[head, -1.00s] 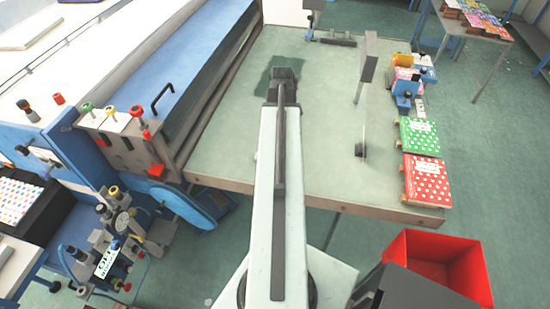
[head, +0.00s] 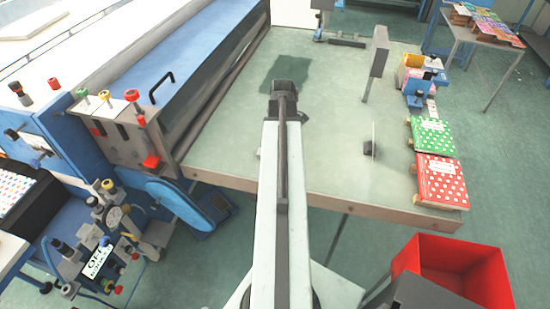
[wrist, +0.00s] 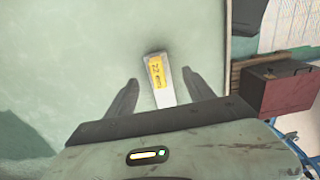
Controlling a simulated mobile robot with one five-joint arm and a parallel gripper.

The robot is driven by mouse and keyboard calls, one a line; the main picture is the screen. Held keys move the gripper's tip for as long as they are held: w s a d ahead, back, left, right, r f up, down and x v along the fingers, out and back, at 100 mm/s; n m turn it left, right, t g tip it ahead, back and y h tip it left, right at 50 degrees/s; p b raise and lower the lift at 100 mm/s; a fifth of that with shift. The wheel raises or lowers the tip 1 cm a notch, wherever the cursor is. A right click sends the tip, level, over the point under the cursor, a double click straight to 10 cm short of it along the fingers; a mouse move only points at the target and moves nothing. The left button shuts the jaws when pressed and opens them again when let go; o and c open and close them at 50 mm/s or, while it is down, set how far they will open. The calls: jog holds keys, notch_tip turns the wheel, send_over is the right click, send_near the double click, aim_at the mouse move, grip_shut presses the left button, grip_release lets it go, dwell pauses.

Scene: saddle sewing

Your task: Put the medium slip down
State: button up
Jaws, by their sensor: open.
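In the wrist view, a pale, narrow slip (wrist: 165,97) with a yellow label lies between the two fingers of my gripper (wrist: 159,79). The fingers are spread, with a gap on each side of the slip. Green table surface (wrist: 75,50) shows around it, with a dark smudge of shadow at its far end. I cannot tell whether it rests flat. In the head view my arm hides the slip and the fingers.
Green (head: 433,136) and red (head: 441,182) dotted booklets lie along the table's right edge. A grey upright plate (head: 379,51) stands at the back right. A blue machine (head: 205,55) borders the left. A red bin (head: 455,265) stands front right.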

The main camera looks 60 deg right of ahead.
jog(key=f+b, duration=0.4)
jog(key=f, duration=0.1)
jog(key=shift+w, duration=0.2)
jog(key=shift+r, duration=0.25)
grip_shut()
notch_tip(320, 180, up, 10)
jog(key=p, duration=1)
jog(key=shift+r+p, duration=0.15)
jog(key=shift+p, duration=0.2)
